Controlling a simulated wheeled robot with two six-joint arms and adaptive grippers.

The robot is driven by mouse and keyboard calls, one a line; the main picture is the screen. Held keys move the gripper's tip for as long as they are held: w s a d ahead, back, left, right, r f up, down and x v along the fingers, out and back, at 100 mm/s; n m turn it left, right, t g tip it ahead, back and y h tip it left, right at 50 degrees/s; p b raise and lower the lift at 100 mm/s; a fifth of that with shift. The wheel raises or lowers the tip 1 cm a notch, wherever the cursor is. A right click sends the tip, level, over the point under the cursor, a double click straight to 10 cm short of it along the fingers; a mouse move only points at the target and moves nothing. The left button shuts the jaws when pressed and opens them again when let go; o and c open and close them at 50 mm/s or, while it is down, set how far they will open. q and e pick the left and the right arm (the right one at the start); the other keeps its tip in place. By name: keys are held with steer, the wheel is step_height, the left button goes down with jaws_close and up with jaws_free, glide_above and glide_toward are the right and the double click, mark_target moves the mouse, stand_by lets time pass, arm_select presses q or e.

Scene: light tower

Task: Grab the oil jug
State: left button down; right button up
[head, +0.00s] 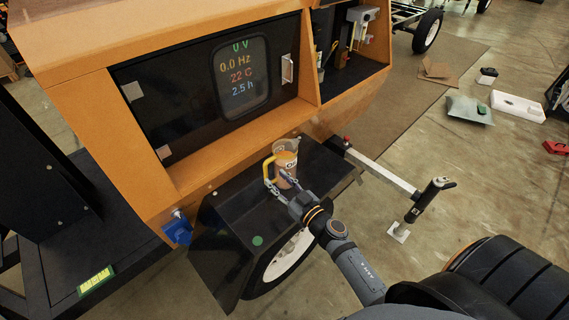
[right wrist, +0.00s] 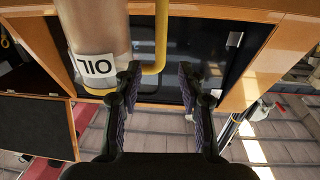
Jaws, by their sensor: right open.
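The oil jug (head: 287,158) stands on the black fender of the orange light tower. It is a clear jug with brownish contents, a white OIL label and a yellow handle (head: 267,170). In the right wrist view the jug (right wrist: 95,30) appears upside down at upper left, its handle (right wrist: 161,35) to the right of it. My right gripper (head: 280,188) is open at the near side of the jug. In the wrist view its fingertips (right wrist: 159,72) are on either side of the handle's end; I cannot tell whether they touch it. My left gripper is not in view.
The orange cabinet with its display (head: 240,78) rises just behind the jug. The black fender (head: 245,222) has bare room to the left. A grey bar with a black-handled jack (head: 420,205) extends to the right.

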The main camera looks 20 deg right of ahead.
mark_target(265, 168)
steer(key=x, duration=0.7)
steer(key=shift+w+f, duration=0.1)
steer(key=shift+c, duration=0.8)
jaws_close()
